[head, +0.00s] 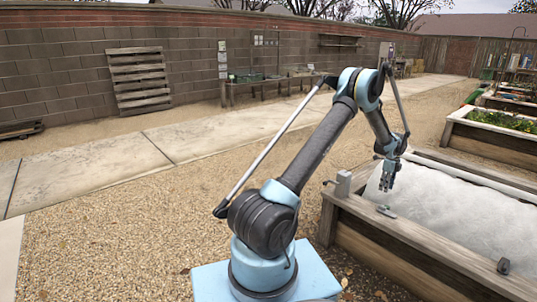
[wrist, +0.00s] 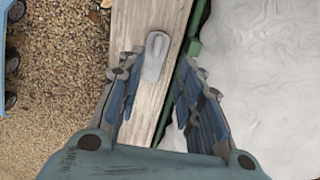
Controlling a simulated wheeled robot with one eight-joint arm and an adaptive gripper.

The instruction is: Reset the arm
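My gripper (head: 388,180) hangs from my bent arm, above the near side of a raised bed with a white cover. In the wrist view my gripper (wrist: 155,100) shows two blue-grey fingers spread wide apart, with nothing held between them. Beneath and beyond the fingers lies the bed's wooden rim (wrist: 133,40), with a small grey rounded piece (wrist: 155,57) on it. The fingers look apart from the rim, but the exact height is hard to tell.
The white cover (head: 450,205) fills the raised bed at right. Another planted bed (head: 490,143) lies behind. Open gravel (head: 120,240) spreads at left; a wooden pallet (head: 139,80) leans against the wall.

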